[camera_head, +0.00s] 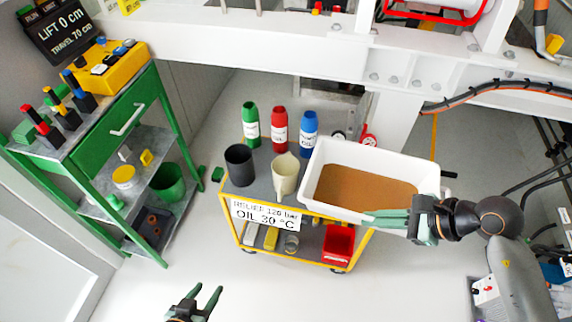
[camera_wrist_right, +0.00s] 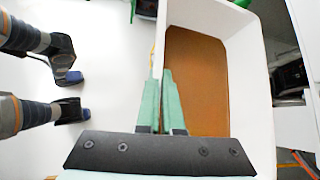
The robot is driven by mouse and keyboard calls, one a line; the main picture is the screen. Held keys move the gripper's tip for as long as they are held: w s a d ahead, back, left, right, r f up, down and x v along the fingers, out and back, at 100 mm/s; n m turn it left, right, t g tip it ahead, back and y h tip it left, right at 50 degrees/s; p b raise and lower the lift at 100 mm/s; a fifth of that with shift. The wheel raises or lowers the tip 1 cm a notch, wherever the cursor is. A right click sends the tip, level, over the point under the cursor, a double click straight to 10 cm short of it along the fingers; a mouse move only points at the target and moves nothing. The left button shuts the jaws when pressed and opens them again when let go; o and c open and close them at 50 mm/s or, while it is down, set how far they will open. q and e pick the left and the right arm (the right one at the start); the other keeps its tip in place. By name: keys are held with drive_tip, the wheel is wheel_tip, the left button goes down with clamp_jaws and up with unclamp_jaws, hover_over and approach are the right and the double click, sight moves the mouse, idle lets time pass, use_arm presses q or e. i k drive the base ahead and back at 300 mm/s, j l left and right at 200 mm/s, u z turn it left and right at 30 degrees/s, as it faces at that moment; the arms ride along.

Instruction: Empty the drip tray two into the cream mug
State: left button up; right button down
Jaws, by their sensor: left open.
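The drip tray (camera_head: 312,165) is a white rectangular tub holding brown liquid, at the right of the cart top and reaching past its right edge. The cream mug (camera_head: 285,178) stands upright just left of it, close to its wall. My right gripper (camera_head: 385,218) is at the tray's near wall; in the right wrist view its fingers (camera_wrist_right: 161,100) lie on either side of the white wall (camera_wrist_right: 246,75), closed on it. My left gripper (camera_head: 207,298) is open and empty, low in front of the cart. The mug's inside is only partly visible.
The cart (camera_head: 226,188) also carries a dark grey mug (camera_head: 239,165) and green (camera_head: 250,125), red (camera_head: 280,128) and blue (camera_head: 308,130) bottles. A red bin (camera_head: 338,243) sits on its lower shelf. A green workbench (camera_head: 120,125) stands left; floor before the cart is clear.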

sight(285, 168)
drive_tip(key=i+j+z, duration=0.2)
drive_tip(key=j, duration=0.35)
drive_tip(key=j+z, duration=0.25)
drive_tip(key=j, duration=0.3)
drive_tip(key=i+j+z, duration=0.2)
drive_tip(key=j, duration=0.4)
drive_tip(key=k, duration=0.05)
